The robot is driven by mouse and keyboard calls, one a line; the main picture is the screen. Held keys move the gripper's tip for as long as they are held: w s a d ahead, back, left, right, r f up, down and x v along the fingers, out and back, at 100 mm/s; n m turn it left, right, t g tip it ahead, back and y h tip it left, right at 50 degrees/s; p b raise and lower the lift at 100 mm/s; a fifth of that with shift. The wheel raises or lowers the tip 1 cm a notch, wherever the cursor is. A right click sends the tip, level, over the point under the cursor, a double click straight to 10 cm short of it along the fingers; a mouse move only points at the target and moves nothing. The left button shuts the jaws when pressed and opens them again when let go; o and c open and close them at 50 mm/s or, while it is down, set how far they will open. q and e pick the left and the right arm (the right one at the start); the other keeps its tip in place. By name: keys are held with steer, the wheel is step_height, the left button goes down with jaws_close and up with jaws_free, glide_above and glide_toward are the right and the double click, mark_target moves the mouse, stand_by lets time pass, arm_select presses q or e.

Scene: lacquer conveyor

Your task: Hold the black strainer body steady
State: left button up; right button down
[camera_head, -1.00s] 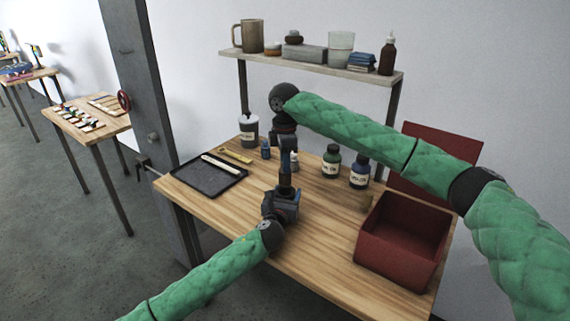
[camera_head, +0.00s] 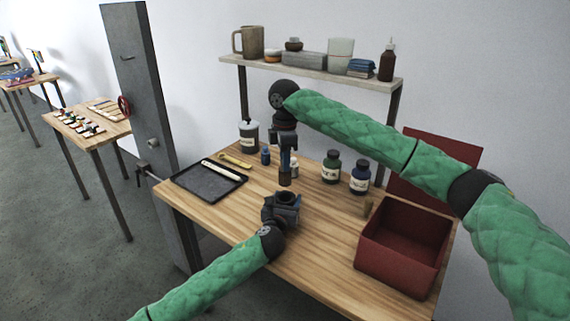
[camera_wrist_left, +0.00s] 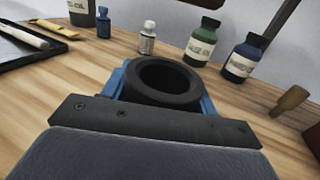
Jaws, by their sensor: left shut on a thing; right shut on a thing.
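The black strainer body (camera_wrist_left: 168,84) is a short, thick-walled round piece with its open mouth upward. It stands in the left wrist view between the blue fingers of my left gripper (camera_head: 284,207), which is shut on it above the table. In the head view the dark ring of the strainer body (camera_head: 287,198) shows at the top of that gripper. My right gripper (camera_head: 286,163) points down from above, shut on a small dark cylinder (camera_head: 285,180).
A black tray (camera_head: 190,190) with a pale stick lies left on the wooden table. An open red box (camera_head: 385,262) is at right. The front middle is clear.

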arm_select(q)
steer(key=o, duration=1.2)
